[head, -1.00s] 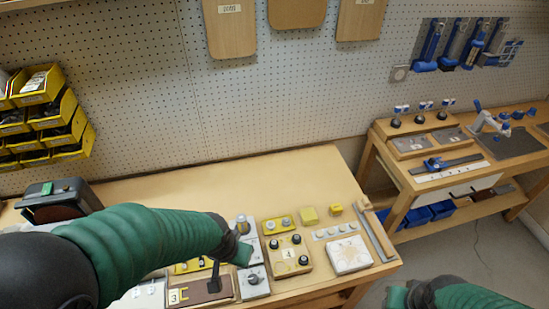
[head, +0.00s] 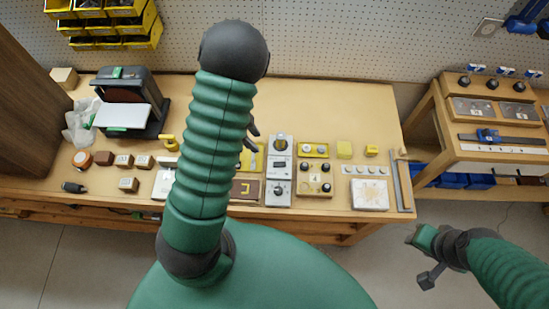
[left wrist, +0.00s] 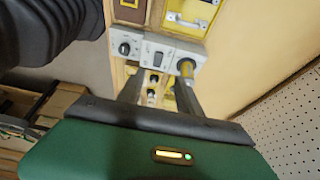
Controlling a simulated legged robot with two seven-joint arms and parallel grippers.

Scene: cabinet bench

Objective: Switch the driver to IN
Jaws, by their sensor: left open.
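A grey strip of control units (head: 279,170) stands on the bench, with a knob at its far end, a small switch in the middle and a dark knob at its near end. The strip also shows in the left wrist view (left wrist: 157,52). I see no readable IN mark, and cannot tell which unit is the driver. My left gripper (head: 252,136) is just left of the strip's far end in the head view. In the left wrist view its open fingers (left wrist: 158,95) point toward the strip, with nothing held. My right gripper (head: 432,270) hangs off the bench's right front; its jaws are unclear.
A wooden board marked 4 (head: 315,178) with several knobs sits right of the strip. A brown panel (head: 246,188) lies left of it, partly behind my left arm. A dark machine (head: 130,100) stands at the back left. The bench behind the strip is clear.

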